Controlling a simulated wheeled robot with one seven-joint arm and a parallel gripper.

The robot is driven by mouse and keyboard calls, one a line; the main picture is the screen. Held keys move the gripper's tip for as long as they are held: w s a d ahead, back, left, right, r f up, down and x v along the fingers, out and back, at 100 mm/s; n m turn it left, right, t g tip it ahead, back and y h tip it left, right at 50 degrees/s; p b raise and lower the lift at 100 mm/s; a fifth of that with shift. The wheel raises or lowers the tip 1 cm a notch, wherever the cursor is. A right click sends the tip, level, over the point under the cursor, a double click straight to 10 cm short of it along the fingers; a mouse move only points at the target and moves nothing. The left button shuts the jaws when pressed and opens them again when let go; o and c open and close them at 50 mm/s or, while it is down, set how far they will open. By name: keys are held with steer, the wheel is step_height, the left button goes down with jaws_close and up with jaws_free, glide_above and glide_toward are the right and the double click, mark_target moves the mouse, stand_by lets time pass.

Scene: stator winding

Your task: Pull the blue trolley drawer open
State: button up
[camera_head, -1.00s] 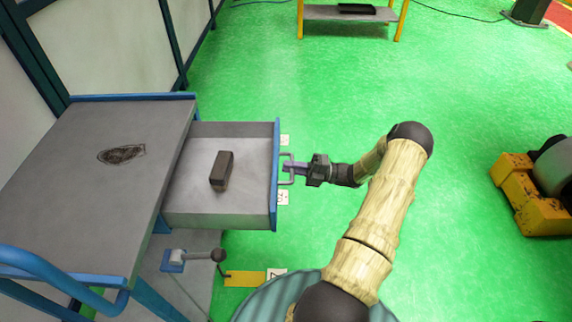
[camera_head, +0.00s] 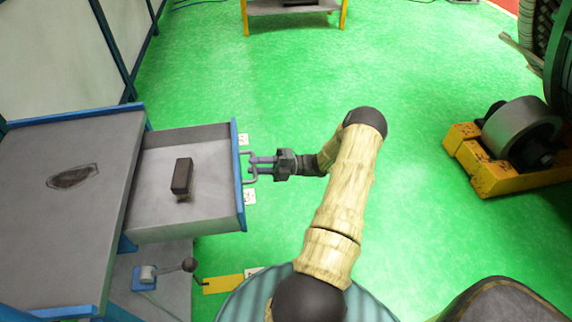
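The blue trolley (camera_head: 60,230) with a grey top stands at the left. Its drawer (camera_head: 205,205), grey inside with a blue front (camera_head: 238,190), is pulled out to the right. A dark block (camera_head: 182,178) lies inside it. The drawer's grey handle (camera_head: 249,182) sticks out from the front. My gripper (camera_head: 259,165) is at this handle, its fingertips overlapping the bar. The two fingers show a small gap between them, so it looks open around the bar. Contact with the bar is too small to tell.
A lever with a dark knob (camera_head: 189,265) stands below the drawer by a yellow plate (camera_head: 222,284). A yellow stand with a grey roller (camera_head: 520,130) is at the right. A yellow-legged table (camera_head: 290,10) stands at the back. The green floor between is clear.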

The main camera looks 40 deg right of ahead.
steer(key=b+v, duration=0.1)
steer(key=v, duration=1.5)
steer(key=shift+s+b, duration=0.2)
steer(key=shift+b, duration=0.1)
